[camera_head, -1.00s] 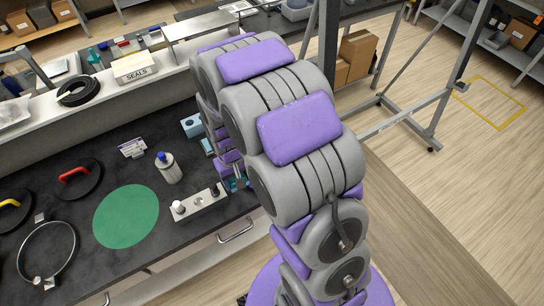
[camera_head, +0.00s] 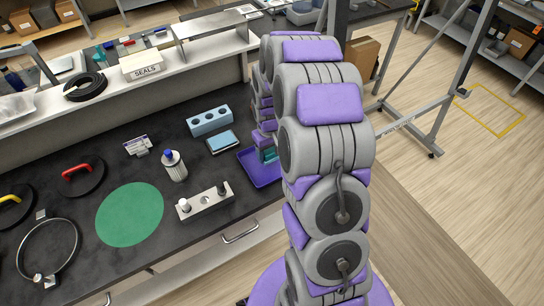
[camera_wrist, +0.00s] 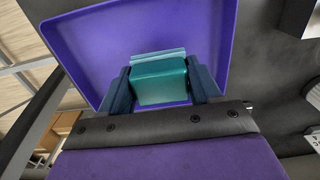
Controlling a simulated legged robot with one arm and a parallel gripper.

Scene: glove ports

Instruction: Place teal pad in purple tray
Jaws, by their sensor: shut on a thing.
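The teal pad (camera_wrist: 160,82) is between the two dark fingers of my gripper (camera_wrist: 162,88) in the wrist view. My gripper is shut on it. The purple tray (camera_wrist: 95,45) lies behind the pad in that view, so the pad is over the tray. In the head view the purple tray (camera_head: 258,174) lies on the black bench, partly hidden by my arm. A bit of the teal pad (camera_head: 270,155) shows at my gripper there. I cannot tell whether the pad touches the tray floor.
A light-blue block with holes (camera_head: 209,121) and a blue pad in a dark holder (camera_head: 222,142) are left of the tray. A metal block with posts (camera_head: 204,201), a bottle (camera_head: 174,166) and a green disc (camera_head: 130,214) lie further left on the bench.

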